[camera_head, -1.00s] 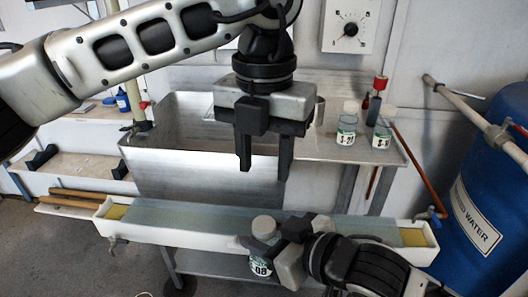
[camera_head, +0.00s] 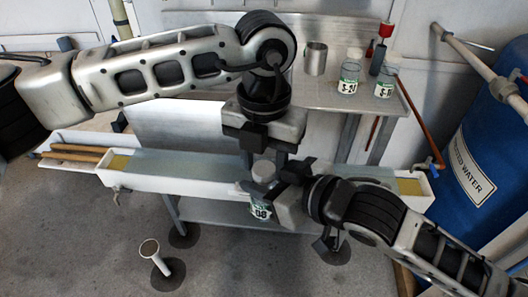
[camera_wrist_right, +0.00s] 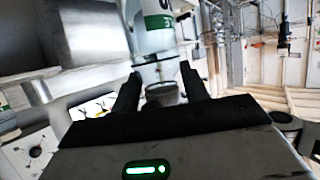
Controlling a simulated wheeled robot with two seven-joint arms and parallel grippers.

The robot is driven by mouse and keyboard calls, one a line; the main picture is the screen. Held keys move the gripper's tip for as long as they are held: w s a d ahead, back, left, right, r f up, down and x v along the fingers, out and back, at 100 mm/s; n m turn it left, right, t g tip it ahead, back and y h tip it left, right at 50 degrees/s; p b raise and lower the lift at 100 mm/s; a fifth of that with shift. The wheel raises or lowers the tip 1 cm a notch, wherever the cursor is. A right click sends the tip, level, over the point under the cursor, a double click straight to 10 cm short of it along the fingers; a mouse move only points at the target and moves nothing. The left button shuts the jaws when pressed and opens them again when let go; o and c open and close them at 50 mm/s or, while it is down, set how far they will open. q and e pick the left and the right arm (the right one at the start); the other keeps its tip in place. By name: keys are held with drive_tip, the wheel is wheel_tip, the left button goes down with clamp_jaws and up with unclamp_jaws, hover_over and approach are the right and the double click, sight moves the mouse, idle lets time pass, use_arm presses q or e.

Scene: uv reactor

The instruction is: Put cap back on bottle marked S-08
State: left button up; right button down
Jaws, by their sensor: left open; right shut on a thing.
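The bottle with the 08 label (camera_head: 261,209) is held upright over the front side of the long trough. It also shows upside down in the wrist view (camera_wrist_right: 157,35). A pale round cap (camera_head: 263,172) is at its top; a ribbed grey cap end shows in the wrist view (camera_wrist_right: 163,93). I cannot tell if it is seated. My right gripper (camera_head: 280,190) is shut on the bottle from the right, a finger on each side in the wrist view. My left gripper (camera_head: 264,163) points down, open and empty, its fingers around or just above the cap.
The long white trough (camera_head: 205,172) runs behind the bottle. Two labelled bottles (camera_head: 348,80) (camera_head: 384,82), a metal cup (camera_head: 316,58) and a red-topped item (camera_head: 385,31) stand on the back shelf. A blue water drum (camera_head: 490,150) is at right. Front floor is mostly clear.

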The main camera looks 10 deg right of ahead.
use_arm(q)
drive_tip(key=c, duration=0.8)
drive_tip(key=shift+o, duration=0.2)
drive_tip(key=m, duration=0.9)
drive_tip(key=shift+m, duration=0.4)
